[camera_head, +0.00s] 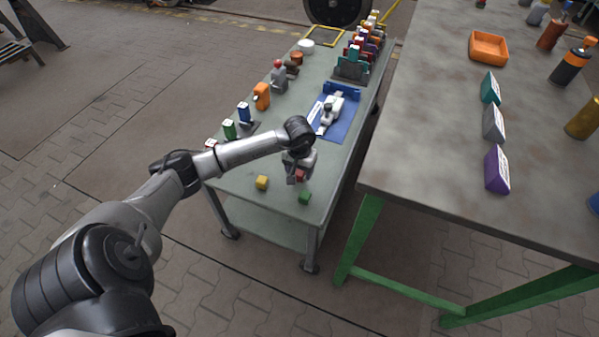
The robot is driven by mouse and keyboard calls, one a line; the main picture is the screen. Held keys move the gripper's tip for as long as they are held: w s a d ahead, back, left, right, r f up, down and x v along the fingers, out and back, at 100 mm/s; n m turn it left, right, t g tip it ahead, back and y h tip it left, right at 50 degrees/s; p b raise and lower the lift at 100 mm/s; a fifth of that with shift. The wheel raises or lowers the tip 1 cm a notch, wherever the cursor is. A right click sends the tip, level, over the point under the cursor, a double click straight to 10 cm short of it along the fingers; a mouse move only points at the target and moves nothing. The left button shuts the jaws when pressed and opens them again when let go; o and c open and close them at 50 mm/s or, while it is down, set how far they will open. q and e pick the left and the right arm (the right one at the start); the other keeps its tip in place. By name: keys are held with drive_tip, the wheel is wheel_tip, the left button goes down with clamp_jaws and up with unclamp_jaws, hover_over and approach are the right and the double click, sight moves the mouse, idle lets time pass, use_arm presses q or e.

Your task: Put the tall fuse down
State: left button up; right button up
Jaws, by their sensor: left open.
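My left gripper (299,178) is over the near part of the green-grey cart top, pointing down and open. A small red block (300,175) shows at its fingertips; I cannot tell whether it stands between them or just behind. A green cube (304,198) lies just in front of the gripper, and a yellow cube (262,183) lies to its left. Upright green (229,129) and blue (243,112) pieces with pale tops stand on the cart's left side, behind my arm. I cannot tell which piece is the tall fuse. My right gripper is not in view.
A blue tray (345,128) with a white-grey part lies mid-cart. Orange (262,96) and grey (279,78) items line the left edge; a rack of coloured pieces (352,68) stands at the back. A taller workbench (425,150) with an orange bin (488,48) stands close on the right.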

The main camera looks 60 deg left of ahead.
sight(299, 173)
use_arm(q)
wheel_tip(299, 173, up, 10)
drive_tip(key=p, duration=0.3)
drive_tip(key=shift+f, duration=0.2)
drive_tip(key=shift+r, duration=0.1)
idle(0.4)
